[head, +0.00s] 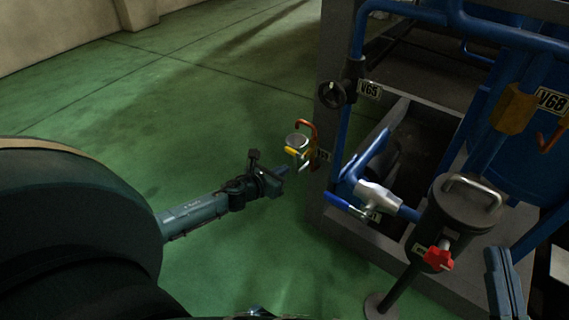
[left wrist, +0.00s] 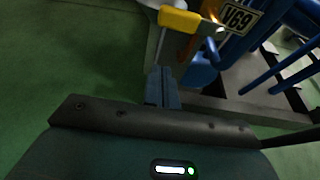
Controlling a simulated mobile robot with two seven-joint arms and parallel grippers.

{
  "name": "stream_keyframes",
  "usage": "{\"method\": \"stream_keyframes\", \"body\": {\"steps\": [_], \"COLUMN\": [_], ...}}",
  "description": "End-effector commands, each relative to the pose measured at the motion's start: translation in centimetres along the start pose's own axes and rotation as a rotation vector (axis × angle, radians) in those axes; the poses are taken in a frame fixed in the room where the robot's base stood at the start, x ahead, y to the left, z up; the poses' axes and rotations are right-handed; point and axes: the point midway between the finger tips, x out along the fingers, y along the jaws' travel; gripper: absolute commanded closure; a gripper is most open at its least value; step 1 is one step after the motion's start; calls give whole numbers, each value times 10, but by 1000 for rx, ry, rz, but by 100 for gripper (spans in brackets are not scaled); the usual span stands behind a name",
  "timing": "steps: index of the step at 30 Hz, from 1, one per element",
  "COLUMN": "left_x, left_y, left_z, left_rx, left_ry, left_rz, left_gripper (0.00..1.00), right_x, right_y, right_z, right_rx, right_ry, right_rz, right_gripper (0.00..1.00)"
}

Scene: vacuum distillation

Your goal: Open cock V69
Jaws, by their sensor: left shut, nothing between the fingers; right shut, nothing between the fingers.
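Cock V69 has a yellow handle (head: 291,151) beside a round gauge-like disc and an orange bent pipe (head: 309,128), at the left corner of the grey frame. In the left wrist view the yellow handle (left wrist: 180,20) is at the top, beside the V69 label (left wrist: 240,17). My left gripper (head: 283,171) is shut and empty, just below and left of the handle in the head view. Its fingertips (left wrist: 162,74) sit below the handle in the left wrist view, apart from it. My right gripper (head: 506,285) is shut at the lower right, away from V69.
The V65 valve with a black handwheel (head: 336,93) is above V69. A blue-handled valve (head: 349,205) on a blue pipe is to its right. A dark canister (head: 462,210) with a red knob stands further right. Green floor (head: 130,110) is free to the left.

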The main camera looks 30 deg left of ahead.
Motion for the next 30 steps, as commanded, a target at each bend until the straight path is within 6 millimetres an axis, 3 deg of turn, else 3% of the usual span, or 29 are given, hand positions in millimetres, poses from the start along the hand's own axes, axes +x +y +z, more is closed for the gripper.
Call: {"method": "stream_keyframes", "body": {"steps": [1, 3, 6, 11, 30], "left_x": [12, 18, 8, 4, 2], "left_y": [0, 1, 0, 0, 0], "left_z": [-2, 5, 24, 35, 40], "left_rx": [-1, 3, 5, 2, 28], "left_ry": [-3, -3, -1, 0, 1], "left_rz": [1, 1, -2, -1, 9], "left_gripper": [100, 100, 100, 100, 100], "right_x": [1, 3, -1, -5, -5], "right_y": [2, 3, 0, -2, -3], "right_z": [0, -5, 0, 7, 7], "right_rx": [-20, -30, 9, 31, 42], "right_ry": [31, 45, -17, -53, -70], "right_rz": [-3, -4, 4, 9, 11], "right_gripper": [100, 100, 100, 100, 100]}}
